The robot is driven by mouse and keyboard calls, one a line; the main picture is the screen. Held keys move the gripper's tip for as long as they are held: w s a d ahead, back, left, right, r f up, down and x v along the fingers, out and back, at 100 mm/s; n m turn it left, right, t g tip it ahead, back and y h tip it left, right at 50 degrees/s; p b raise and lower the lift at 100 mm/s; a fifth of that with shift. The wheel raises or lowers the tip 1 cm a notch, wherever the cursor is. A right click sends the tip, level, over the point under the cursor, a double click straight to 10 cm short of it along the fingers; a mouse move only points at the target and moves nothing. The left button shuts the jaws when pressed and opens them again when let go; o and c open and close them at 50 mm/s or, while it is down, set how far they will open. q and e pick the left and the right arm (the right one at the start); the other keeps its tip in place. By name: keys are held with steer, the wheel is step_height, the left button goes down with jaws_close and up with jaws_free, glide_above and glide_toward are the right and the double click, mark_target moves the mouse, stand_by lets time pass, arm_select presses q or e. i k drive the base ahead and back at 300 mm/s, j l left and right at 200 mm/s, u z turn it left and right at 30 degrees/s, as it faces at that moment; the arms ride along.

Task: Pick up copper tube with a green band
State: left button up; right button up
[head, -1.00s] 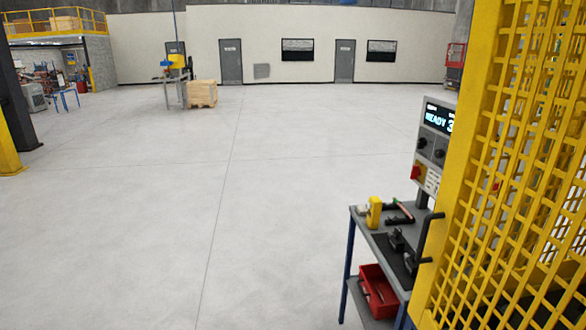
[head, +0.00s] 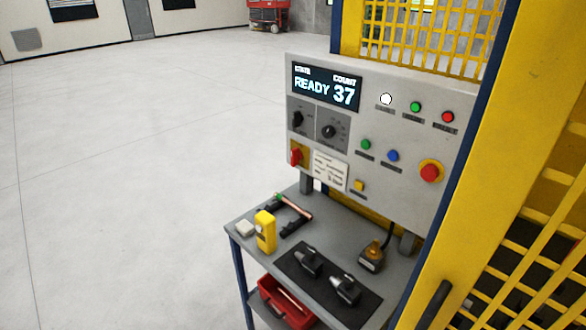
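A thin copper tube (head: 295,208) with a green band near its far-left end lies on black supports on the grey bench (head: 243,223). It lies slanted, towards the back of the bench top, below the control panel. Neither of my grippers shows in the head view.
A yellow device (head: 265,231) and a small pale block (head: 245,229) stand left of the tube. A red bin (head: 272,300) is on the lower shelf. The control panel (head: 390,105) reads READY 37. Yellow fencing (head: 535,130) borders the right; open floor lies left.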

mark_target(283, 199)
steer(key=i+j+z, duration=0.45)
steer(key=j, duration=0.35)
steer(key=i+j+z, duration=0.45)
steer(key=j, duration=0.5)
steer(key=i+j+z, duration=0.3)
steer(key=j+z, duration=0.15)
steer(key=j, duration=0.65)
steer(key=j+z, duration=0.45)
steer(key=j, duration=0.65)
steer(key=j+z, duration=0.45)
steer(key=j, duration=0.7)
steer(key=k, duration=0.05)
